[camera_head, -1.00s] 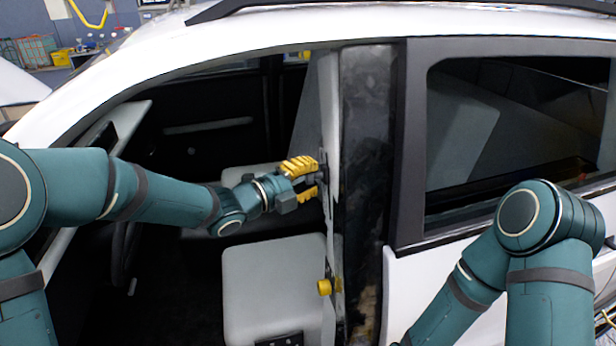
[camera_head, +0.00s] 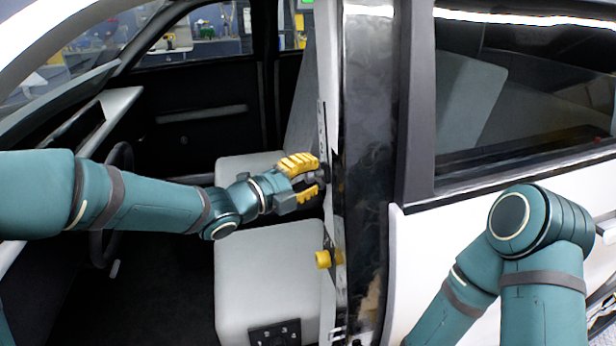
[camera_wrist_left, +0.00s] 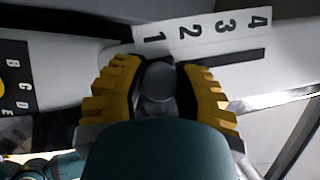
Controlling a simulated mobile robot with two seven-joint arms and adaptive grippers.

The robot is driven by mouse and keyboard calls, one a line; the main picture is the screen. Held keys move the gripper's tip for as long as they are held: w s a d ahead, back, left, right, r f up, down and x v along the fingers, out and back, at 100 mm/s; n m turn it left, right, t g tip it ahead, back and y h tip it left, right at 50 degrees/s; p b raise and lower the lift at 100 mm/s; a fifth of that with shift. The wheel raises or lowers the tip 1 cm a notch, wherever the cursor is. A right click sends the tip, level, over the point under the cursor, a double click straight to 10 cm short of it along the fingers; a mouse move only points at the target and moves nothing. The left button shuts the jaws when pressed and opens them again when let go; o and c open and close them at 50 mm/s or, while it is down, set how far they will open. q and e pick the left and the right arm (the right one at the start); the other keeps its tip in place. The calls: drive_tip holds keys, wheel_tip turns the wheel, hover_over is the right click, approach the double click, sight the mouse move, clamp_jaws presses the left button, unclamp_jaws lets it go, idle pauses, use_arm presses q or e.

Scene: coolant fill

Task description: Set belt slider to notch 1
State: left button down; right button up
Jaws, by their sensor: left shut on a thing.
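The belt slider's round dark knob (camera_wrist_left: 158,80) sits between the yellow fingers of my left gripper (camera_wrist_left: 160,90) in the left wrist view. The fingers are shut on it. A white label strip (camera_wrist_left: 205,33) marked 1 to 4 runs beside the slider's dark slot (camera_wrist_left: 235,62). The knob lines up with the 1, and the bare slot stretches away past 2, 3 and 4. In the head view my left gripper (camera_head: 314,180) is at the car's door pillar (camera_head: 368,150), with the dark slider rail (camera_head: 322,128) showing above it. The knob is mostly hidden there.
A yellow knob (camera_head: 323,259) on a dark plate sits lower on the pillar. Grey seats (camera_head: 268,275) and a steering wheel (camera_head: 103,225) are inside the car. My right arm stands before the closed rear door (camera_head: 420,260); its gripper is out of view.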

use_arm(q)
drive_tip(key=shift+f, duration=0.35)
drive_tip(key=c, duration=0.6)
unclamp_jaws()
drive_tip(key=shift+r, duration=0.1)
drive_tip(key=shift+s+a, duration=0.1)
drive_tip(key=shift+s+a, duration=0.2)
drive_tip(key=shift+a, duration=0.1)
drive_tip(key=v, duration=1.1)
